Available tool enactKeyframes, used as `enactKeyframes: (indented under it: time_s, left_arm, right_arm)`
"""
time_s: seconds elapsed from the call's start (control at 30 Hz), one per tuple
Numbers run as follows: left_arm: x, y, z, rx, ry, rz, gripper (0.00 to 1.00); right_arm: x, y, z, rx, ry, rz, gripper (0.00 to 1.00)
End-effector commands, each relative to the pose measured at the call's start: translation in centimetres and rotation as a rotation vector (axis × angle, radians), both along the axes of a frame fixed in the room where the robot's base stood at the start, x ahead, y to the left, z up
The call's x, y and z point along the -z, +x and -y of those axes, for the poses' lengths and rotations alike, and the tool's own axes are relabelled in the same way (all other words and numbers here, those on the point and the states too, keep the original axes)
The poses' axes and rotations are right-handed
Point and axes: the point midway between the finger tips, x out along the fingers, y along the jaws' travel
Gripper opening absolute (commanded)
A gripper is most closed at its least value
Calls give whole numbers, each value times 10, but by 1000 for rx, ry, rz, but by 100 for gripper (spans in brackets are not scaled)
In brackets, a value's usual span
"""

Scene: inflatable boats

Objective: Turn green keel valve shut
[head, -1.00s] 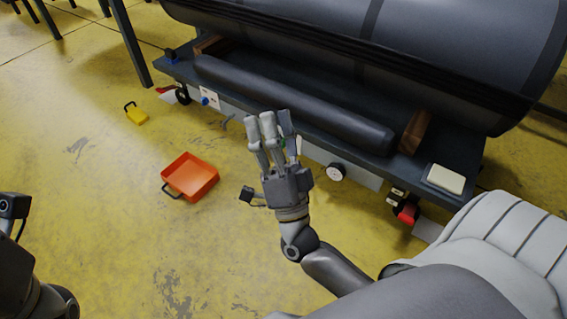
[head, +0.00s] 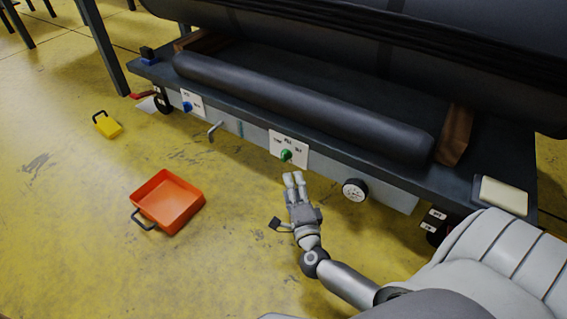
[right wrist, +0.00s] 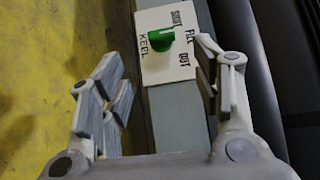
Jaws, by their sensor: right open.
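The green keel valve (head: 286,155) is a small knob on a white label plate (head: 303,150) on the front face of the low bench. In the right wrist view the green knob (right wrist: 160,39) shows on its plate, with the words KEEL, SHUT, FILL and OUT around it. My right gripper (head: 293,177) is just in front of and below the valve in the head view. It is open and empty, with its spread fingers (right wrist: 165,80) in the right wrist view short of the knob and not touching it. My left gripper is not in view.
A blue knob (head: 187,106), a grey lever (head: 215,129) and a round gauge (head: 355,190) sit along the same bench front. A grey tube (head: 300,105) lies on the bench (head: 460,180). An orange tray (head: 168,202) and a yellow tray (head: 108,125) lie on the floor.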

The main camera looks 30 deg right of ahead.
Motion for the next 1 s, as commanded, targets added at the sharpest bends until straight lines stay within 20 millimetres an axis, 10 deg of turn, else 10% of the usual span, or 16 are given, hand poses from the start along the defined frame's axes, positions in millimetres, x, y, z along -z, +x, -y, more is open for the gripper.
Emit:
enactKeyframes:
  time_s: [0.6, 1.0]
  left_arm:
    - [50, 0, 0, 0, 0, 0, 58]
    - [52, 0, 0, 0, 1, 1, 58]
  right_arm:
    - [1, 90, 37, -1, -2, 4, 58]
    - [-1, 98, 40, 0, -1, 1, 58]
